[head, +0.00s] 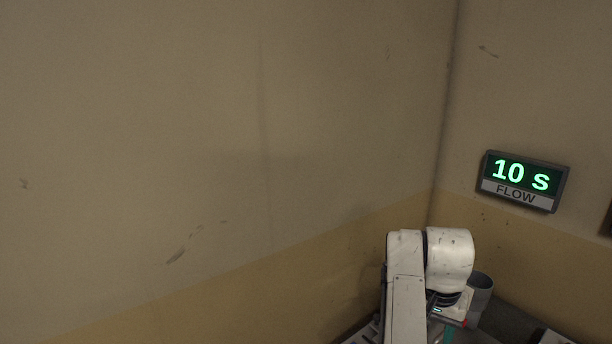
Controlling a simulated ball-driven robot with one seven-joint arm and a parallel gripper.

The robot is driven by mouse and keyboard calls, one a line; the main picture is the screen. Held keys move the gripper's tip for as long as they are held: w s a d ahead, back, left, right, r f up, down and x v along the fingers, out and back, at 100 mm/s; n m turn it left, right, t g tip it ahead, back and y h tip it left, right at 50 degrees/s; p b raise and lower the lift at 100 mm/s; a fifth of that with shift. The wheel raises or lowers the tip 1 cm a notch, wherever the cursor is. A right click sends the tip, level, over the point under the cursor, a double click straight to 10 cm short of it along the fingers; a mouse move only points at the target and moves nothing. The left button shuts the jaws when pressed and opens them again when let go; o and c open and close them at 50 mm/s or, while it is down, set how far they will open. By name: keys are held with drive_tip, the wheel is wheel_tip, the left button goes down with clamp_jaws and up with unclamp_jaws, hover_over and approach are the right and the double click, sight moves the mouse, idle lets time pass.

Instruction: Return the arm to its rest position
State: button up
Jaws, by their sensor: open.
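My white arm stands at the lower right of the head view, bent at a rounded joint at its top. Below that joint are a dark ring, a small green light and a small red spot, partly covered by the arm. I cannot make out my gripper or its fingers; that end of the arm is hidden or out of the picture. Nothing held can be seen.
A wall display (522,181) reads "10 s" above the word "FLOW". A grey cylinder (482,296) stands close beside my arm, partly hidden by it. Two walls meet in a corner behind the arm. The left of the view is bare wall (180,150).

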drive_tip(key=s+d+f+t+h, duration=0.1)
drive_tip(key=s+d+f, duration=0.4)
drive_tip(key=s+d, duration=0.1)
drive_tip(key=s+f+n, duration=0.1)
drive_tip(key=s+f, duration=0.1)
drive_tip(key=s, duration=0.2)
drive_tip(key=s+f+n+t, duration=0.1)
drive_tip(key=s+f+n, duration=0.1)
drive_tip(key=s, duration=0.3)
drive_tip(key=s+f+n+t, duration=0.1)
drive_tip(key=s+f, duration=0.1)
drive_tip(key=s, duration=0.3)
drive_tip(key=shift+s+f, duration=0.15)
drive_tip(key=shift+f, duration=0.1)
drive_tip(key=s+a+n+t+y, duration=0.1)
drive_tip(key=s+a+n+y, duration=0.1)
drive_tip(key=s+a, duration=0.5)
drive_tip(key=s+d+f+g+b, duration=0.3)
drive_tip(key=s+f+b, duration=0.7)
drive_tip(key=f, duration=0.6)
drive_tip(key=shift+s+g, duration=0.5)
drive_tip(key=shift+s, duration=0.7)
